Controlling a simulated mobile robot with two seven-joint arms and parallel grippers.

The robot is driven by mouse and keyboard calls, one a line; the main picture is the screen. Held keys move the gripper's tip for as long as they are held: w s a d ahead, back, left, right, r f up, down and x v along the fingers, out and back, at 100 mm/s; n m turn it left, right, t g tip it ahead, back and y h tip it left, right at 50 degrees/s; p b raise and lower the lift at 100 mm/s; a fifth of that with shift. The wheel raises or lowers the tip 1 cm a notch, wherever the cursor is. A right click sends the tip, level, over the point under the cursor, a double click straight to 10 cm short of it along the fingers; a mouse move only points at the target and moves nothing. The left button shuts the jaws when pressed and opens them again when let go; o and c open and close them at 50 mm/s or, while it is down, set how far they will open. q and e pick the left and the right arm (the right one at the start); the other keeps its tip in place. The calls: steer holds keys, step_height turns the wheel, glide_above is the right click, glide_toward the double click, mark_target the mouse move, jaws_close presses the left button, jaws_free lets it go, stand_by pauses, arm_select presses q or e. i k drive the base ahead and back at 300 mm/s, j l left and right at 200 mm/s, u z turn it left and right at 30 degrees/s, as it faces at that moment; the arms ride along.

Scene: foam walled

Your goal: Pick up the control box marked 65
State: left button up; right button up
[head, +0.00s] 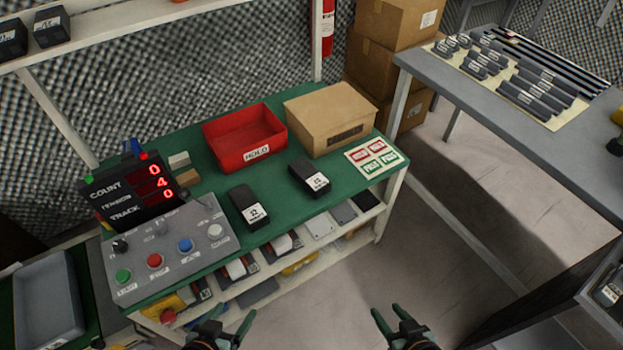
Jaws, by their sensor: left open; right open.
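Two black boxes with white labels lie on the green bench top (225,180): a nearer one (243,199) in the middle and another (302,170) to its right. Their label numbers are too small to read surely; I cannot tell which box, if any, is marked 65. More dark labelled boxes sit on the upper left shelf, one at the edge (12,38) and one beside it (50,25). My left gripper (235,312) is open and empty, low in front of the bench. My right gripper (387,311) is open and empty above the floor, right of the bench.
The bench holds a red HOLD bin (245,127), a cardboard box (330,115), a label card (372,157) and a button panel (165,250) with a red-digit counter display (130,190). A lower shelf is full of items. A grey table (480,110) stands right; floor between is clear.

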mark_target(302, 170)
steer(key=i+l+u, duration=0.35)
steer(key=u, duration=0.15)
steer(key=i+l+u, duration=0.5)
steer(key=k, duration=0.1)
